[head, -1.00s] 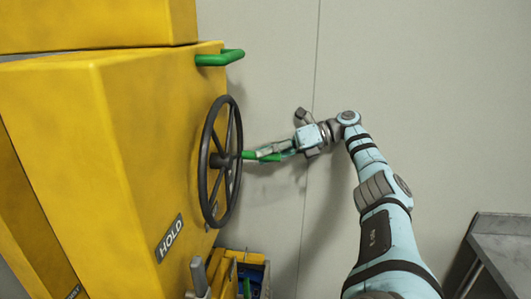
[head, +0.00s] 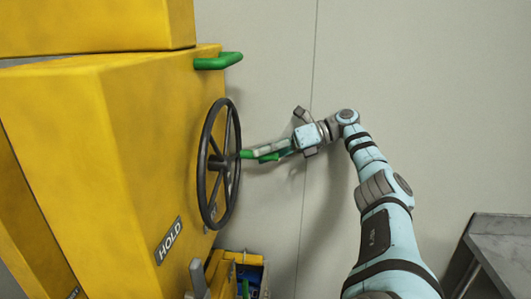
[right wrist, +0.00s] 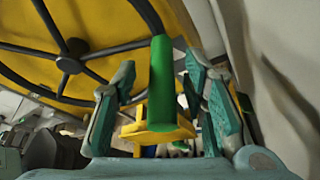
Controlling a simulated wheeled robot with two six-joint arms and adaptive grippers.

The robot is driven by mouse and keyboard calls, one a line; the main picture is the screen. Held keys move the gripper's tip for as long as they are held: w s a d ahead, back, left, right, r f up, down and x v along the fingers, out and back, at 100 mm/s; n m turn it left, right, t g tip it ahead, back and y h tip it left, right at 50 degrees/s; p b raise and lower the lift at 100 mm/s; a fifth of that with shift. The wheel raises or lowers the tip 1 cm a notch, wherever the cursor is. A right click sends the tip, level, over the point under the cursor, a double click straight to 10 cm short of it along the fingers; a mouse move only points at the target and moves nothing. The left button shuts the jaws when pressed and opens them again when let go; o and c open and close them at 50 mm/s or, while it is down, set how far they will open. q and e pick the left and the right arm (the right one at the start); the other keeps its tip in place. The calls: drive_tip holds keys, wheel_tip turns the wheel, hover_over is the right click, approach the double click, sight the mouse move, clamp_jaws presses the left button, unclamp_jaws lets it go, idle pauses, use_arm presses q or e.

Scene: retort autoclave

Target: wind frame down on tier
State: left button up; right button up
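A black spoked handwheel (head: 218,163) stands on the side of a large yellow housing (head: 150,130). A green crank grip (head: 246,154) sticks out from the wheel toward the right. In the right wrist view the green grip (right wrist: 162,85) stands upright between the fingers of my right gripper (right wrist: 163,105), with a gap on each side. My right gripper also shows in the head view (head: 268,151), its fingers apart around the grip. The wheel's dark spokes (right wrist: 72,58) show behind it. I cannot make out the frame and tier clearly. My left gripper is not in view.
A fixed green bar handle (head: 220,61) sits above the wheel. A HOLD label (head: 169,240) is below it. A yellow tray-like part (head: 247,258) and a grey lever (head: 199,278) are at the bottom. A grey metal table (head: 500,250) stands at the right. A plain wall is behind.

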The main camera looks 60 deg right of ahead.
wheel_tip(320, 180, up, 10)
idle(0.6)
drive_tip(key=shift+f, duration=0.1)
idle(0.5)
